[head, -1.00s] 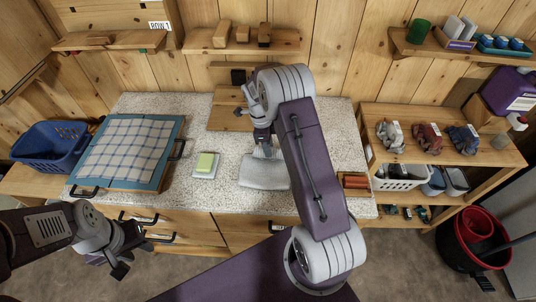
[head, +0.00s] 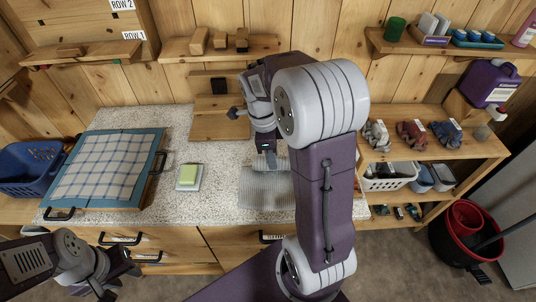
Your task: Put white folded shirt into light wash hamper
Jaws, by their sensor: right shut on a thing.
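A pale grey-white ribbed cloth (head: 266,190) lies on the speckled counter; it is the only thing here that may be the white folded shirt, but I cannot be sure. My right gripper (head: 267,158) points down at its far edge, shut on it as far as I can see; the fingertips are small and partly hidden. A white slotted basket (head: 391,184), possibly the light wash hamper, stands on the right shelf unit's lower level with grey items inside. My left gripper (head: 121,281) is open and empty, low at the left, in front of the drawers.
My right arm covers the counter's right part. A framed checked cloth (head: 104,168) and a green-yellow block (head: 188,175) lie left on the counter. A blue basket (head: 28,170) stands far left. Grey, red and blue bundles sit above the white basket. A red-rimmed bin (head: 467,232) stands right.

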